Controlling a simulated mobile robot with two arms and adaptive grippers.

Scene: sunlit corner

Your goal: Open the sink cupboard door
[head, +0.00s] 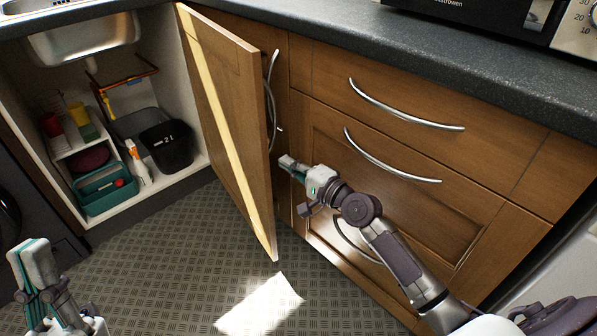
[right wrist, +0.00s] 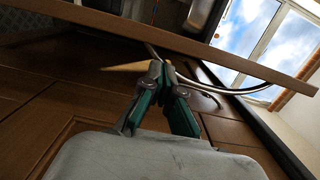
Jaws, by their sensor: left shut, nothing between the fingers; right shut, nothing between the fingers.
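The sink cupboard door (head: 223,105) stands wide open in the head view, swung out to the right of the cupboard opening. Its curved metal handle (head: 269,95) is on the door's right-facing side. My right gripper (head: 284,160) is shut and empty, close to the door's outer face near the lower end of the handle. In the right wrist view the right gripper (right wrist: 157,68) is near the door's edge (right wrist: 190,45) and the handle (right wrist: 240,91); I cannot tell whether it touches them. My left gripper (head: 32,252) is shut and empty at the lower left, away from the door.
Inside the cupboard (head: 150,187) are a teal caddy (head: 105,190), a black tub (head: 168,147), a spray bottle (head: 137,162) and a small shelf with cups. Drawers with curved handles (head: 405,105) are at the right. The patterned floor (head: 170,262) is clear in front.

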